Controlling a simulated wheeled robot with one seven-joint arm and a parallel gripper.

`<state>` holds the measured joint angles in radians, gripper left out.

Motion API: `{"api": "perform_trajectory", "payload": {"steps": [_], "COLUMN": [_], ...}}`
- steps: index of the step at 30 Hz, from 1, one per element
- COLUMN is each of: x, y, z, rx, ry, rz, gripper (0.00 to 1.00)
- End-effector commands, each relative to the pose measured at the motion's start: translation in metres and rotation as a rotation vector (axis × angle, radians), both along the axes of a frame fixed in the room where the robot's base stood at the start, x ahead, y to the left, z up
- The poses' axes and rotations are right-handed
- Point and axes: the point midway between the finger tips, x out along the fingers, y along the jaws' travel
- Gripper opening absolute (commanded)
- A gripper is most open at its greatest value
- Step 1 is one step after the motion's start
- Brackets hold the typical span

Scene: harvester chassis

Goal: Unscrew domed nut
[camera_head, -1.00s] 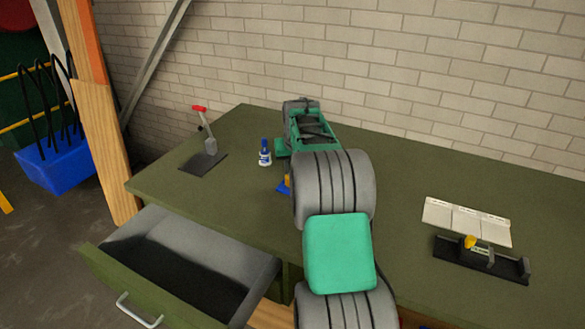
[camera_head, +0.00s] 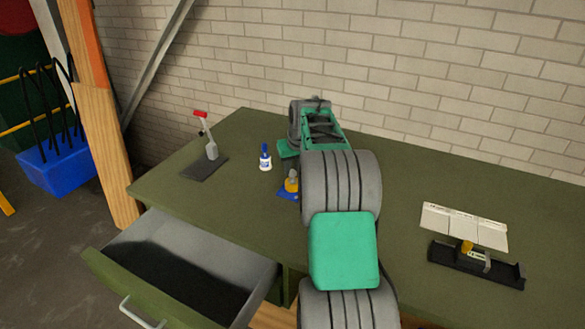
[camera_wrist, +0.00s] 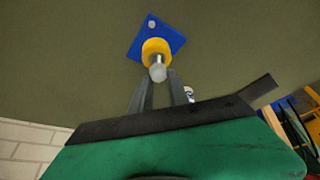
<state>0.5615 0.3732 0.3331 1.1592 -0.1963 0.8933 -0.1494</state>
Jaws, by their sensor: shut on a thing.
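The silver domed nut (camera_wrist: 157,71) shows in the wrist view between my fingertips, in front of a round yellow base on a blue plate (camera_wrist: 139,41). My gripper (camera_wrist: 159,80) is shut on the nut. Whether the nut sits on the yellow base or stands clear of it cannot be told. In the head view, the yellow base (camera_head: 291,185) and blue plate (camera_head: 287,195) lie on the table just left of my arm. A small grey top shows above the yellow. My fingers cannot be made out there, and my arm hides part of the plate.
A blue-capped bottle (camera_head: 265,160) stands left of the plate on the green table (camera_head: 440,180). A red-handled toggle clamp (camera_head: 208,147) is farther left. White tiles (camera_head: 464,226) and a black fixture (camera_head: 476,265) lie at right. The drawer (camera_head: 185,265) is open at front left.

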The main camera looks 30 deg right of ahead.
Motion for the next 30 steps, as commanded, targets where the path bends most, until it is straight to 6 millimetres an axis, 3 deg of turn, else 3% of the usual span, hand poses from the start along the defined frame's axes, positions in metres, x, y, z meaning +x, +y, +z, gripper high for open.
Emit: {"api": "perform_trajectory", "payload": {"steps": [5, 15, 24, 28, 30], "x": [0.000, 0.000, 0.000, 0.000, -0.002], "y": [0.000, 0.000, 0.001, 0.023, 0.048], "z": [0.006, 0.043, 0.042, 0.050, 0.059], "rx": [0.000, 0.000, 0.000, -0.001, -0.001], "ry": [-0.001, 0.000, 0.000, -0.002, -0.004], "rz": [0.000, 0.000, 0.001, 0.017, 0.034], "gripper": [0.00, 0.00, 0.00, 0.00, 0.00]}}
